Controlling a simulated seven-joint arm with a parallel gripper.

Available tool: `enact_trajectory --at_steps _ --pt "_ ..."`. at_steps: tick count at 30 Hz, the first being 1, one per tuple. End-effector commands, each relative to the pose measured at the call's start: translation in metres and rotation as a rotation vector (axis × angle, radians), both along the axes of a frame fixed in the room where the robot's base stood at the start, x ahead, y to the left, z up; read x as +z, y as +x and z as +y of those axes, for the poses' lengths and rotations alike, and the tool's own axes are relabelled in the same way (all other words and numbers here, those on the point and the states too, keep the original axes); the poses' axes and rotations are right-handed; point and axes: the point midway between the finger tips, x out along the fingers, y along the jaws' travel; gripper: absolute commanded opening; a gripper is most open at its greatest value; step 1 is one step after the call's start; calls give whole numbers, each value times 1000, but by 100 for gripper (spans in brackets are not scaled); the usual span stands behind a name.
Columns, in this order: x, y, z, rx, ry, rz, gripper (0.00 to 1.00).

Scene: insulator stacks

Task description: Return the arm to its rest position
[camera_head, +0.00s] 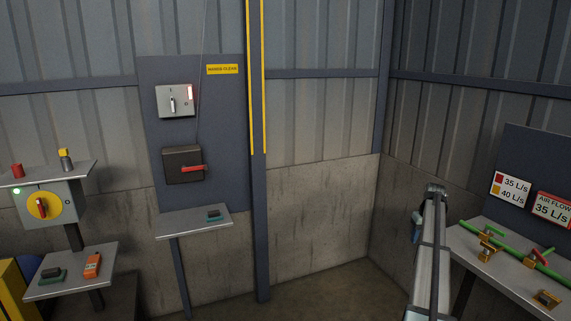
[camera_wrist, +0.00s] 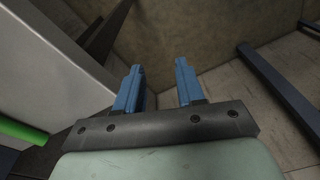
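My gripper (camera_wrist: 160,85) shows in the wrist view with its two blue fingers apart and nothing between them. In the head view my arm reaches up from the bottom edge, right of the middle. A blue part of my gripper (camera_head: 416,226) shows at the left side of the arm's far end, just left of the right-hand bench (camera_head: 515,286). The fingertips are hard to make out in that view.
The right-hand bench, close to my arm, carries green pipes (camera_head: 515,257) with brass valves (camera_head: 487,250) and signs (camera_head: 511,188) behind. A small shelf (camera_head: 193,224) and switch boxes (camera_head: 184,165) stand left of the middle. A yellow rotary switch (camera_head: 42,205) is far left. Floor between is clear.

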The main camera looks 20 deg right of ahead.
Motion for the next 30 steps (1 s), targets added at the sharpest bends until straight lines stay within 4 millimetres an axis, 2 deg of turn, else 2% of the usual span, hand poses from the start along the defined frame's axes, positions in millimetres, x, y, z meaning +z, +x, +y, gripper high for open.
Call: enact_trajectory --at_steps 1,6,9,12,16,20,26,30 --pt "-16 16 28 22 5 -4 38" --pt "-66 60 109 73 16 -17 38" --pt "-100 74 158 98 31 -11 38" --pt "-137 80 208 120 48 5 38" --pt "-187 73 269 142 71 41 38" --pt "-234 55 324 160 94 88 38" --pt "-297 15 403 186 123 165 38" --pt "-334 -21 454 205 138 222 38"
